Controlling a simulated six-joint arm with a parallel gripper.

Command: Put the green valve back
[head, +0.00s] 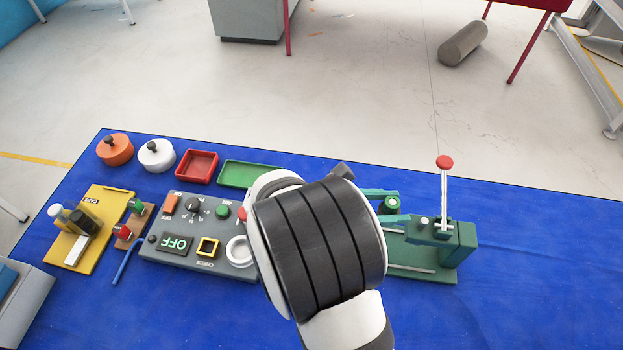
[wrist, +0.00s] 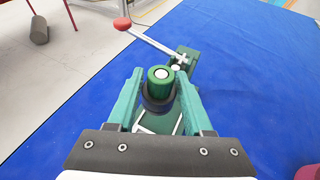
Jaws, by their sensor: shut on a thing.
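A green valve (wrist: 160,76) with a pale round top and a dark collar is between the two teal fingers of my gripper (wrist: 158,92) in the wrist view. My gripper is shut on it. The valve also shows in the head view (head: 390,205), between the fingertips, at the left end of the green lever device (head: 455,247). It is over or at the device's base; I cannot tell whether it touches. A brown block (head: 134,226) at the left carries a red knob (head: 122,231) and another green knob (head: 136,206).
A grey control panel (head: 215,262) lies left of my arm, which hides its right end. The device's lever (head: 444,190) stands up with a red ball. Red (head: 197,167) and green (head: 248,174) trays sit behind the panel. The blue mat (head: 550,270) is clear at right.

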